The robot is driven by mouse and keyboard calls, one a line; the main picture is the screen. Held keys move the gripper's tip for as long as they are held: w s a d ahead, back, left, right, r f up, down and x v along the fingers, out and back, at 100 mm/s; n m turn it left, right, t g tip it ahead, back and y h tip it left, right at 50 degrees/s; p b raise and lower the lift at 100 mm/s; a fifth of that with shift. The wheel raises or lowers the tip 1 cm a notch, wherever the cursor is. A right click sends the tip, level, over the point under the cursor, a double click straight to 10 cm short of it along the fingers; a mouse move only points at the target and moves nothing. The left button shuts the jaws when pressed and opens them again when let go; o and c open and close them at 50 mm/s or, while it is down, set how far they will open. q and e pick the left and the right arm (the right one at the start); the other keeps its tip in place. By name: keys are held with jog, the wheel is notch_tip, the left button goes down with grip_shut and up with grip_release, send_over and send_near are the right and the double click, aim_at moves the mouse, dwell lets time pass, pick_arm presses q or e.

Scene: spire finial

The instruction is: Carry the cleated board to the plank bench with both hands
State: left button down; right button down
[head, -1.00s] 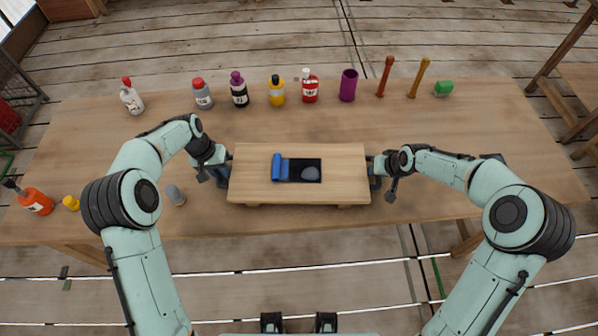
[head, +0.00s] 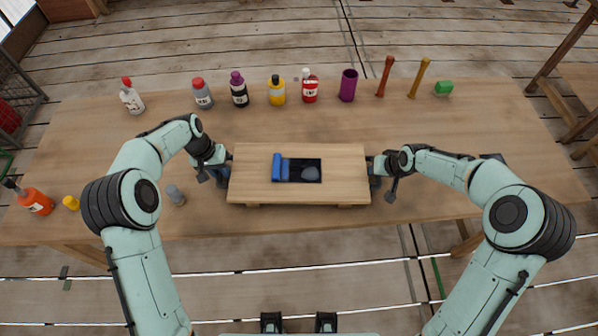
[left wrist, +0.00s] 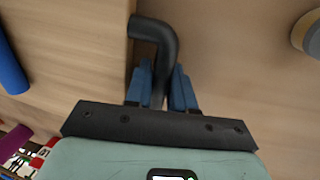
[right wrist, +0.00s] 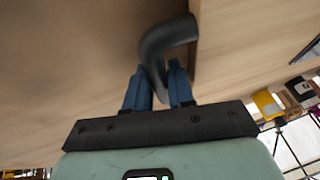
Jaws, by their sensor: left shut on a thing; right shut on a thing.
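The cleated board (head: 340,182) is a pale wooden board with cleats under it, in the middle of the head view near the table's front edge. On it are a dark tray (head: 305,163), a blue roll (head: 277,167) and a grey rounded lump (head: 311,174). My left gripper (head: 222,172) is at the board's left end, shut on a black bent handle (left wrist: 158,45). My right gripper (head: 376,175) is at the right end, shut on a matching handle (right wrist: 165,42). The board looks level. I cannot tell whether it touches the table.
An orange bottle (head: 36,202), a yellow cap (head: 71,203) and a grey bottle (head: 175,195) are at left. Another wooden structure (head: 575,85) stands right.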

pick_arm(q)
jog(key=shift+w+r, duration=0.1)
jog(key=shift+r, duration=0.15)
pick_arm(e)
jog(key=shift+w+r, duration=0.15)
jog(key=shift+r, duration=0.1)
